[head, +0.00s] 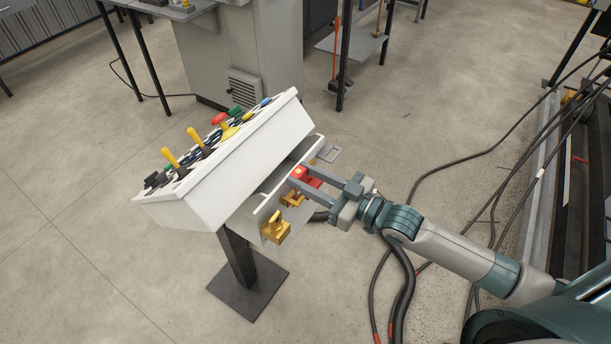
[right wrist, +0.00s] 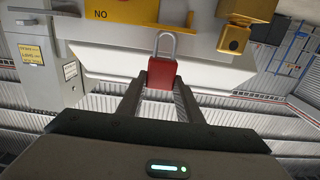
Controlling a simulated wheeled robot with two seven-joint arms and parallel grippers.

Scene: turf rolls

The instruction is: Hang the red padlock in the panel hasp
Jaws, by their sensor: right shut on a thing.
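The red padlock (head: 313,182) is held between the fingers of my right gripper (head: 298,182), beside the lower side panel of the white console. In the right wrist view the padlock (right wrist: 161,76) is upright between the fingertips, with its silver shackle (right wrist: 165,35) pointing up. The shackle top overlaps the yellow plate (right wrist: 110,12) in the picture; I cannot tell whether it touches it or passes through it. A yellow bracket (head: 292,198) sits on the panel near the fingers, partly hidden by them. I cannot tell for certain which yellow part is the hasp. My left gripper is not in view.
A yellow block (head: 276,230) sticks out from the panel's near end. The white console (head: 235,160) with levers and buttons stands on a dark post and base plate (head: 248,290). Black cables (head: 400,290) lie on the floor below my right arm.

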